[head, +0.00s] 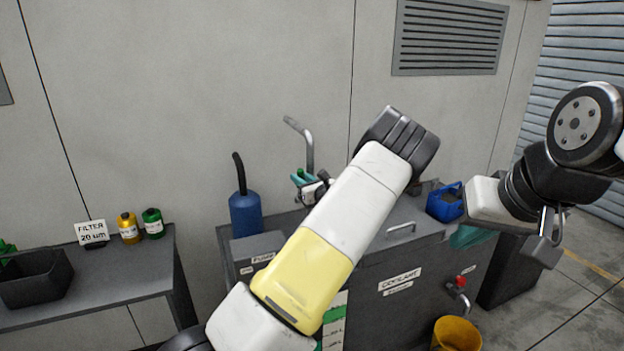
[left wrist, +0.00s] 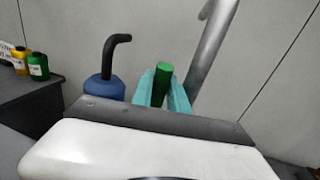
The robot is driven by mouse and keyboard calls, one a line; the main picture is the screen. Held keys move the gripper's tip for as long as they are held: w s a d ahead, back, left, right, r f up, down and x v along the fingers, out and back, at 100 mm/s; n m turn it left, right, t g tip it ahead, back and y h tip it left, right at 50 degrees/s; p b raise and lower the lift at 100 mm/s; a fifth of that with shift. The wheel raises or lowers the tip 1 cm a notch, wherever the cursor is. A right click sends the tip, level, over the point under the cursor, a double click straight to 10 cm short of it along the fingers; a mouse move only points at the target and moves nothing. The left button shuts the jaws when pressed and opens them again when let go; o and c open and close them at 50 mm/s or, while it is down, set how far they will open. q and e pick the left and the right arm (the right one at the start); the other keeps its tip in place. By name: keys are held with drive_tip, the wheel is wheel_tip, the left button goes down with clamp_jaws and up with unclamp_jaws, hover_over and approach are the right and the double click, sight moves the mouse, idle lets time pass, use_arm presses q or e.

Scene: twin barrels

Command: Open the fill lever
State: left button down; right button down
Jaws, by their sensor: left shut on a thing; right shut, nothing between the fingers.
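A green grip (head: 301,172), which looks like the handle of the fill lever, stands by the bent metal pipe (head: 308,148) at the back of the grey cabinet. My left gripper (head: 303,179) is shut on this green grip with its teal fingers. In the left wrist view the green cylinder (left wrist: 163,80) sticks up between the teal fingers (left wrist: 162,92), beside the metal pipe (left wrist: 212,45). The lever's lower part is hidden behind my gripper. My right gripper (head: 468,237) is shut and empty, low at the right near the cabinet's corner.
A blue pump bottle (head: 245,214) stands close left of my left gripper. A blue container (head: 445,203) sits at the cabinet's right. A red-handled tap (head: 460,283) is above a yellow bucket (head: 456,335). A side table (head: 120,262) holds a dark bin and small bottles.

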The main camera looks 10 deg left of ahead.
use_arm(q)
drive_tip(key=shift+d, duration=0.1)
drive_tip(key=shift+s+d+f+n+t+y, duration=0.4)
drive_tip(key=shift+s+t+y, duration=0.3)
drive_tip(key=shift+y, duration=0.2)
drive_tip(key=shift+s+d+f+n+t+y, duration=0.25)
drive_tip(key=shift+s+d+f+t+y, duration=0.25)
drive_tip(key=shift+s+t+y, duration=0.3)
drive_tip(key=shift+s+d+f+n+t+y, duration=0.4)
drive_tip(key=shift+s+t+y, duration=0.2)
drive_tip(key=shift+y, duration=0.4)
drive_tip(key=c, duration=1.6)
unclamp_jaws()
drive_tip(key=shift+o, duration=0.2)
drive_tip(key=shift+d, duration=0.1)
drive_tip(key=v, duration=0.7)
drive_tip(key=shift+d+f, duration=0.2)
drive_tip(key=shift+f, duration=0.1)
